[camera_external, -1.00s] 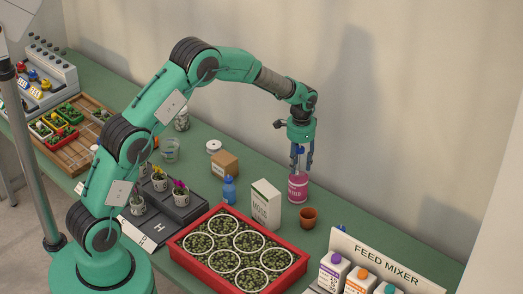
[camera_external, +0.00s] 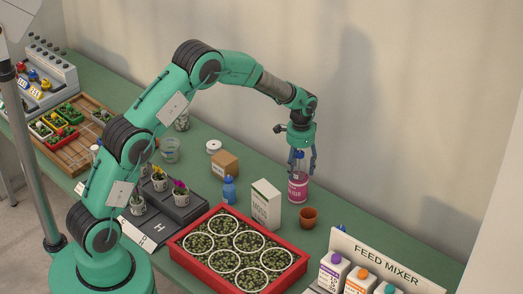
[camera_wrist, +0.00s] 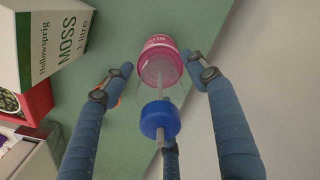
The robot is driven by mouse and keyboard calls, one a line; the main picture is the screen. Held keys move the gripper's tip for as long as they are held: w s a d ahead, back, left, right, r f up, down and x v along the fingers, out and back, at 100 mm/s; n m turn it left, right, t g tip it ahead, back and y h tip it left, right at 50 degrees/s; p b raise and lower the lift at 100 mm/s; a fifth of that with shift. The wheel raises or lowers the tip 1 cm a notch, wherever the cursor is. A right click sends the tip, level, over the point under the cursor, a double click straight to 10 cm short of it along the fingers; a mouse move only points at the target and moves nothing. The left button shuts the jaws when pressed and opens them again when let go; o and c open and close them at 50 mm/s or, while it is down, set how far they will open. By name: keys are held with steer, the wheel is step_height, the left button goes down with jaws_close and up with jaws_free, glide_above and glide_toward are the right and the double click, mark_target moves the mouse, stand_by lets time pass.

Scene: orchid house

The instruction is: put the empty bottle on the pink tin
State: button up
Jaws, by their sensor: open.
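The empty bottle (camera_wrist: 176,91) is clear, with a blue cap and a thin pale tube. In the external view it is small between my fingers. The pink tin (camera_external: 298,188), with a white-lettered label, stands on the green bench; it also shows in the wrist view (camera_wrist: 157,44). The bottle appears upright with its base on the tin's top, though the exact contact is hard to see. My gripper (camera_external: 302,170) points down around the bottle, fingers spread open and apart from its sides.
A moss carton (camera_external: 266,204) stands left of the tin, and a terracotta pot (camera_external: 308,217) stands to its right, in front. A blue bottle (camera_external: 229,190), a cardboard box (camera_external: 225,164) and a red tray (camera_external: 187,257) of plants are farther left. The wall is close behind.

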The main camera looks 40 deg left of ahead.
mark_target(300, 153)
steer(key=shift+r, duration=0.1)
step_height(300, 153, up, 12)
steer(key=shift+r+p, duration=0.1)
steer(key=shift+p, duration=0.6)
stand_by(0.5)
steer(key=shift+r, duration=0.2)
steer(key=s+a+r+n+t, duration=0.1)
steer(key=s+a+r+n, duration=0.15)
steer(key=s+r, duration=0.95)
steer(key=s+a+r+n+t, duration=0.15)
steer(key=s+a+r, duration=0.25)
steer(key=s+r, duration=0.75)
steer(key=s+a+r+n+t, duration=0.1)
steer(key=s, duration=1.3)
steer(key=s+a+n+t, duration=0.1)
steer(key=s+a+t, duration=0.1)
steer(key=s, duration=1.1)
steer(key=shift+s+a+r, duration=0.25)
steer(key=shift+s+r, duration=0.1)
